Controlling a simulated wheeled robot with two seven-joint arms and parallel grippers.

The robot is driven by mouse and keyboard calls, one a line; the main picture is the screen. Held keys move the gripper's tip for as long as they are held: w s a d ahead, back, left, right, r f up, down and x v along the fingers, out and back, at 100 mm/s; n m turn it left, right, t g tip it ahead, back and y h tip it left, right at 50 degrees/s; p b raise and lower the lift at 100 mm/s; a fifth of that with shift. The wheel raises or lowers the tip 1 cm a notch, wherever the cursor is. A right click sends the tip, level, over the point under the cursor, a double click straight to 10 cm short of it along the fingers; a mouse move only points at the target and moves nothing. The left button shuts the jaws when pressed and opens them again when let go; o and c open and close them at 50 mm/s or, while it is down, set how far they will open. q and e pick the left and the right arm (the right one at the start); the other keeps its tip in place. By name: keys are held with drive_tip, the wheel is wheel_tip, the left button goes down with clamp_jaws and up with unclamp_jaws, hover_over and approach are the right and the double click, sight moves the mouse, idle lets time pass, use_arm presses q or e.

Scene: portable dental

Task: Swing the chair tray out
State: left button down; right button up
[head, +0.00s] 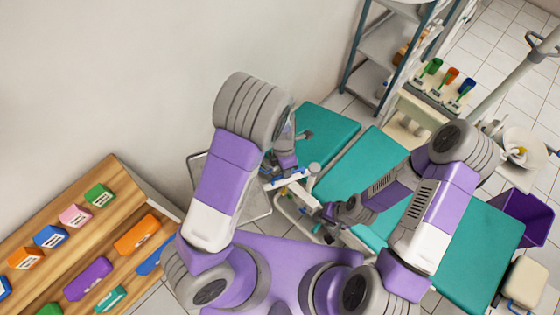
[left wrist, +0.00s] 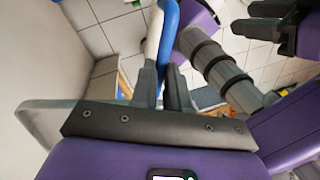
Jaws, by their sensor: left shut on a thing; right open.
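The chair tray (head: 258,204) is a pale grey, framed panel beside the green dental chair (head: 325,135), partly hidden behind my left arm. My left gripper (head: 284,172) is at a white-and-blue bar (head: 296,176) near the tray's far side. In the left wrist view my left gripper (left wrist: 162,88) is shut on the blue handle (left wrist: 168,38), which lies next to a white tube (left wrist: 153,35). A pale tray-like edge (left wrist: 42,125) shows at the left there. My right gripper (head: 326,214) is open and empty beside the chair's edge.
A wooden shelf (head: 130,195) with coloured boxes stands at the left. A metal rack (head: 385,45), a stand with coloured-handled items (head: 432,105) and a purple bin (head: 527,215) are at the right. The wall is close behind the tray.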

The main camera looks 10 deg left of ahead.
use_arm(q)
drive_tip(key=shift+s+d+n, duration=0.3)
drive_tip(key=shift+s+n, duration=0.05)
drive_tip(key=shift+n, duration=0.15)
drive_tip(key=c, duration=1.1)
unclamp_jaws()
drive_tip(key=shift+s, duration=0.1)
drive_tip(key=shift+w+a+r+p, duration=0.15)
drive_tip(key=shift+w+r+p, duration=0.1)
drive_tip(key=shift+r, duration=1)
drive_tip(key=shift+w+a+r+p, duration=0.15)
drive_tip(key=shift+r+p, duration=0.15)
drive_tip(key=shift+r, duration=0.9)
drive_tip(key=shift+w+a+r+p, duration=0.1)
drive_tip(key=shift+w+r+p, duration=0.15)
drive_tip(key=shift+r, duration=1)
